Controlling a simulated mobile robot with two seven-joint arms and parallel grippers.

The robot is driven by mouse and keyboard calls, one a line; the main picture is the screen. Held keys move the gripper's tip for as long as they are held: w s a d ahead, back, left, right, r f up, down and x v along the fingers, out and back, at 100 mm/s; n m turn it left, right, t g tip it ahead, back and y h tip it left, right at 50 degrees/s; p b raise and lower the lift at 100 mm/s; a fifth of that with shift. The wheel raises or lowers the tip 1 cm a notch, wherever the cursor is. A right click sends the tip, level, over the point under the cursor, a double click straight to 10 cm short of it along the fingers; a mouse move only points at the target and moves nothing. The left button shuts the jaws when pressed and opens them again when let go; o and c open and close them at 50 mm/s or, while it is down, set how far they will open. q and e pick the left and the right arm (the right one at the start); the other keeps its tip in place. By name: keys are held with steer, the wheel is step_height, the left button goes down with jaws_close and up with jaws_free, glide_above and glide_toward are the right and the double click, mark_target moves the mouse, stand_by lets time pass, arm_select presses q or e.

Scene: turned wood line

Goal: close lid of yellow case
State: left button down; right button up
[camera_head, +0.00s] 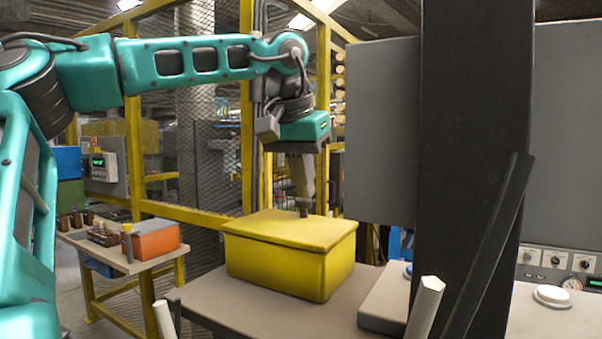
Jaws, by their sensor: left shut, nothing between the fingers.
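The yellow case (290,270) stands upright on the grey worktop in the middle of the view. Its lid (275,231) lies flat over the top, and I see no gap along the front edge. My left gripper (303,208) points down from above with its fingers shut and nothing between them. Its tips are at the lid's top near the back; they look to be touching it or just above it. My right gripper is not in view.
The grey worktop (240,310) has some free room left of the case. A dark upright column (462,120) and a slanted dark bar stand to the right, beside a control panel (560,265). A side table (130,262) at left holds an orange box (153,240). Yellow-framed mesh fencing stands behind.

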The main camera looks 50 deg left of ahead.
mark_target(290, 225)
arm_select(q)
steer(key=v, duration=1.2)
steer(key=shift+r, duration=0.4)
steer(key=shift+s, duration=0.1)
